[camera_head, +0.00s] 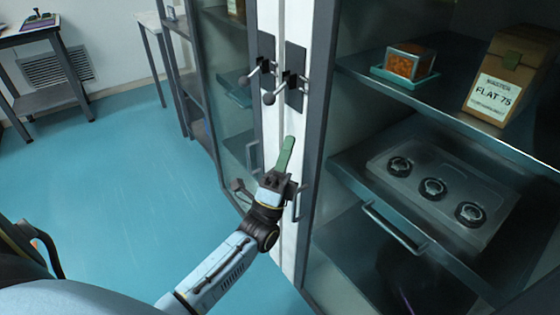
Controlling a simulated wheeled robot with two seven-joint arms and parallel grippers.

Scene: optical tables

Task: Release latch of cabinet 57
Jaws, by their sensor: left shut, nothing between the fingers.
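A tall cabinet with glass doors and a white middle strip (298,25) stands in front of me; I cannot see a number on it. Two latches sit side by side on dark plates high on the strip: a left latch (266,47) and a right latch (297,60). Each has a metal lever ending in a dark ball, pointing down and left. My left gripper (286,150) has green fingers, shut and empty, pointing up. In the picture it is below the latches and apart from them, in front of the strip. My right gripper is not in view.
Behind the right glass are an orange-filled box (410,63), a brown package (508,75) and a drawer (440,170) with three round dark parts. A drawer handle (394,229) shows below. A table (40,35) stands far left. The blue floor (130,160) left of the cabinet is clear.

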